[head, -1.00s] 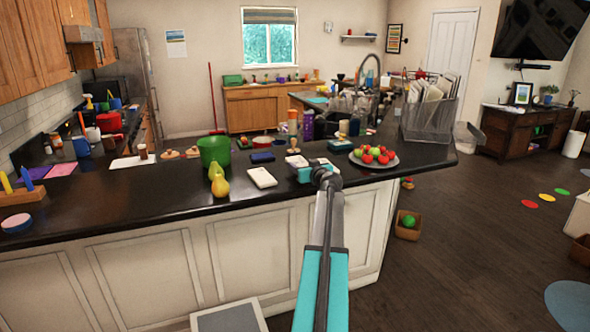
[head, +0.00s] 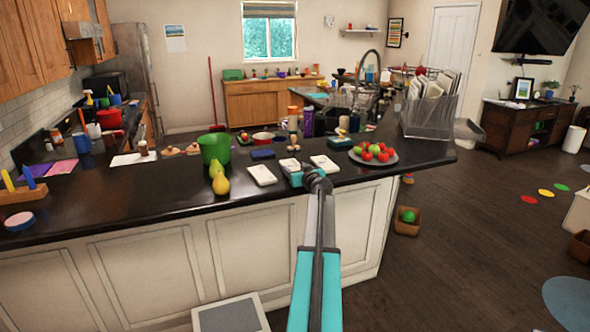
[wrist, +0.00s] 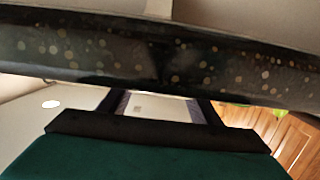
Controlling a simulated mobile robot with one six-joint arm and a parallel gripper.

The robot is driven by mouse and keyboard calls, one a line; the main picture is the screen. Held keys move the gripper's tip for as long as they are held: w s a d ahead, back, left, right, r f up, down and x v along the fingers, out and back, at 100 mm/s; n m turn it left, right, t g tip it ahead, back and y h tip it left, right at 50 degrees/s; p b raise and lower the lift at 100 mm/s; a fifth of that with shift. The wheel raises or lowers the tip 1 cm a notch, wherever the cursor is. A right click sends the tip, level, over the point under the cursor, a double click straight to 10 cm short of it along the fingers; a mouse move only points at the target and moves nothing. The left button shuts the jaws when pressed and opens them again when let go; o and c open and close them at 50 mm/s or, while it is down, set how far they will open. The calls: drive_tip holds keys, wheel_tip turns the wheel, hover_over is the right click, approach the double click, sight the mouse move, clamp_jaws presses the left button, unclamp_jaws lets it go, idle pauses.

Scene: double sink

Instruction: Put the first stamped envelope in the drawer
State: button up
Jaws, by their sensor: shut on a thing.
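My gripper (head: 297,174), teal with dark fingers, is over the front part of the black counter. In the wrist view its fingers (wrist: 160,108) are shut on a flat whitish envelope (wrist: 165,109), which has a small pale mark. In the head view this envelope (head: 288,164) shows just beyond the gripper, partly hidden. Two similar pale flat items lie on the counter, one to the left (head: 262,175) and one to the right (head: 325,163). Whether they have stamps is too small to tell. I cannot pick out the drawer in either view.
The counter's dark front edge (wrist: 150,58) crosses the wrist view.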

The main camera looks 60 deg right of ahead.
drive_tip(key=shift+f+b, duration=0.35)
idle(0.3)
drive_tip(key=o, duration=1)
drive_tip(key=shift+r+p, duration=0.15)
drive_tip(key=shift+p, duration=0.9)
drive_tip(key=shift+s+a+f, duration=0.15)
drive_tip(key=shift+a+f, duration=0.05)
drive_tip(key=shift+b+v, duration=1.15)
drive_tip(key=shift+v, duration=0.25)
drive_tip(key=shift+b+v, duration=1.9)
drive_tip(key=shift+v, duration=3.4)
drive_tip(key=shift+d, duration=0.1)
